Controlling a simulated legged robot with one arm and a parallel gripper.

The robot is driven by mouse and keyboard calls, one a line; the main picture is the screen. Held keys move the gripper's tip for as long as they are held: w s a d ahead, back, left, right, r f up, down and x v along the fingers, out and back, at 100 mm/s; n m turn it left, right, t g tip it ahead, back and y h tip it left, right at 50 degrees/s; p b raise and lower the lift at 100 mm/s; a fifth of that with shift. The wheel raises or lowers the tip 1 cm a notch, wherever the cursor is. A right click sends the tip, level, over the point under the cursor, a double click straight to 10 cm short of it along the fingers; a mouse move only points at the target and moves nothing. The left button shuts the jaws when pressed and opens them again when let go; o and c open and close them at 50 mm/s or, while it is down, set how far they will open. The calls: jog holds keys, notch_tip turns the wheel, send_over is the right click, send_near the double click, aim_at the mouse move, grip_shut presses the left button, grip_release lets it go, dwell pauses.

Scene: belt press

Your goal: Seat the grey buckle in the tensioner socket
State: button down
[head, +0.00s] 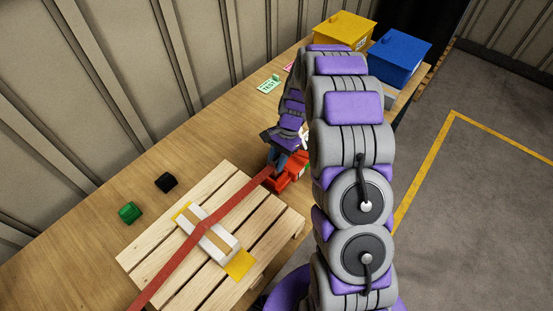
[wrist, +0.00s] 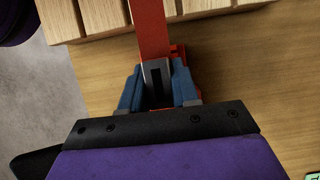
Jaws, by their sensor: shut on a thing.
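My gripper (head: 279,160) is shut on the grey buckle (wrist: 156,76), seen between the two blue fingers in the wrist view. The buckle has a dark slot and sits at the end of the red strap (head: 222,213). The strap runs over a white package (head: 221,245) with a tan band on the pallet (head: 152,253). The red tensioner (head: 296,170) is at the pallet's far right edge, directly under and around my fingers. Its red parts show beside and below the buckle in the wrist view (wrist: 178,50). The socket is hidden, and I cannot tell how deep the buckle sits.
A green block (head: 129,212) and a black block (head: 166,183) lie on the wooden table (head: 60,262) left of the pallet. A yellow box (head: 343,31) and a blue box (head: 400,58) stand at the far end. A green card (head: 268,85) lies near the wall.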

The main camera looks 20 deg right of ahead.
jog(key=shift+f, duration=1.75)
jog(key=shift+r, duration=0.35)
dwell(0.6)
jog(key=shift+p, duration=0.85)
dwell(1.1)
jog(key=shift+f, duration=0.35)
dwell(0.6)
jog(key=shift+r+p, duration=0.35)
jog(key=shift+r, duration=0.1)
dwell(0.4)
jog(key=shift+r+p, duration=1.35)
jog(key=shift+r, duration=1.8)
